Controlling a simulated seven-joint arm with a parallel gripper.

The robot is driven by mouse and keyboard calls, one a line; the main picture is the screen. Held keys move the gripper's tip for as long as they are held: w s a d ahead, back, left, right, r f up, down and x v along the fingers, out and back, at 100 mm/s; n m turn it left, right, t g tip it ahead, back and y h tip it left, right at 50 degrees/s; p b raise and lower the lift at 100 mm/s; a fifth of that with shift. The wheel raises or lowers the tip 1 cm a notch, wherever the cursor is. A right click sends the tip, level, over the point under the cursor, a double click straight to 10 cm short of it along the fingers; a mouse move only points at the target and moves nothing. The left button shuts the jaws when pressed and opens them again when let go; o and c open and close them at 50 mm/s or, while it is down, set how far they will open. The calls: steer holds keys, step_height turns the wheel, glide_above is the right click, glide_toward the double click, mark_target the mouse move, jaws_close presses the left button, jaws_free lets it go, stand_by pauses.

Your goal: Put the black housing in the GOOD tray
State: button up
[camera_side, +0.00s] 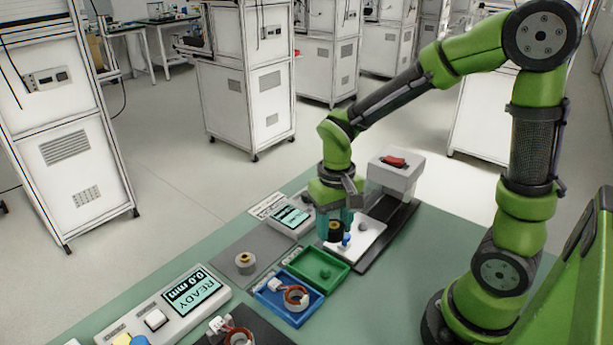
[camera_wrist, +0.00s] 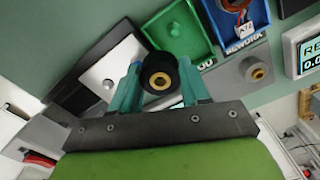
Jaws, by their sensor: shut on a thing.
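My gripper (camera_wrist: 159,88) is shut on the black housing (camera_wrist: 161,70), a dark round part with a brass ring in its centre. In the side view the housing (camera_side: 334,227) shows between the teal fingers, beside the white plate (camera_side: 371,231). The green tray (camera_side: 340,282) is nearer the camera there and appears empty, with a small raised green boss on its floor. In the wrist view the green tray (camera_wrist: 150,29) lies just beyond the housing, and its label is mostly hidden behind my finger.
The blue tray (camera_side: 262,296), marked REWORK in the wrist view, holds a copper-wound part (camera_side: 297,297). A grey part with a brass centre (camera_side: 245,262) stands on a grey mat. A press-like station (camera_side: 396,172) stands behind the white plate.

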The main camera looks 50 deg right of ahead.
steer(key=a, duration=0.1)
steer(key=a+n, duration=0.1)
steer(key=a+f+n, duration=0.1)
steer(key=shift+s, duration=0.4)
steer(key=shift+a+f+n, duration=0.1)
steer(key=shift+f+n, duration=0.05)
steer(key=shift+n, duration=0.15)
glide_above(326, 270)
steer(key=shift+a+f, duration=0.1)
steer(key=shift+f, duration=2.1)
steer(key=shift+f, duration=0.15)
steer(key=shift+f, duration=0.9)
steer(key=shift+f, duration=0.35)
